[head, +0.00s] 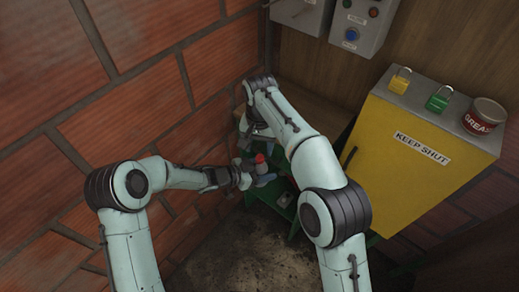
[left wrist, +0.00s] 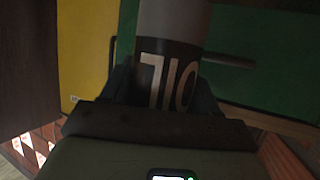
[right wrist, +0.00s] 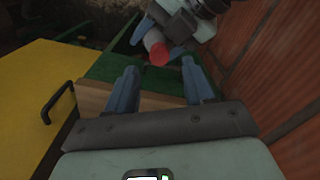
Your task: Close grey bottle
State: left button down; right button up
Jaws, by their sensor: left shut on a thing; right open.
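The grey bottle (left wrist: 172,22) has a dark label reading "OIL" and is held between the fingers of my left gripper (head: 262,178). Its red top (right wrist: 158,54) shows in the right wrist view, and also in the head view (head: 260,158). I cannot tell how tightly the red top sits. My right gripper (right wrist: 160,85) is open and empty. Its fingers point toward the red top, which is beyond the fingertips and between their lines. In the head view, my right arm partly hides the area around the right gripper.
A yellow cabinet (head: 408,160) marked "KEEP SHUT" stands at right, with yellow (head: 400,80) and green (head: 438,99) padlocks and a grease tin (head: 485,115) on top. A brick wall (head: 130,90) is close at left. A green stand (head: 270,195) is below the grippers.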

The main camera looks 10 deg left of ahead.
aim_at(260, 157)
jog(key=shift+c, duration=1.4)
jog(key=n, duration=0.2)
jog(key=r+n, duration=0.1)
jog(key=n, duration=0.1)
jog(key=shift+a+r, duration=0.1)
jog(key=n, duration=0.2)
jog(key=r+n, duration=0.1)
jog(key=n, duration=0.2)
jog(key=r+n, duration=0.1)
jog(key=n, duration=0.3)
jog(key=shift+r, duration=0.25)
jog(key=shift+f, duration=0.1)
jog(key=shift+f, duration=3.95)
grip_shut()
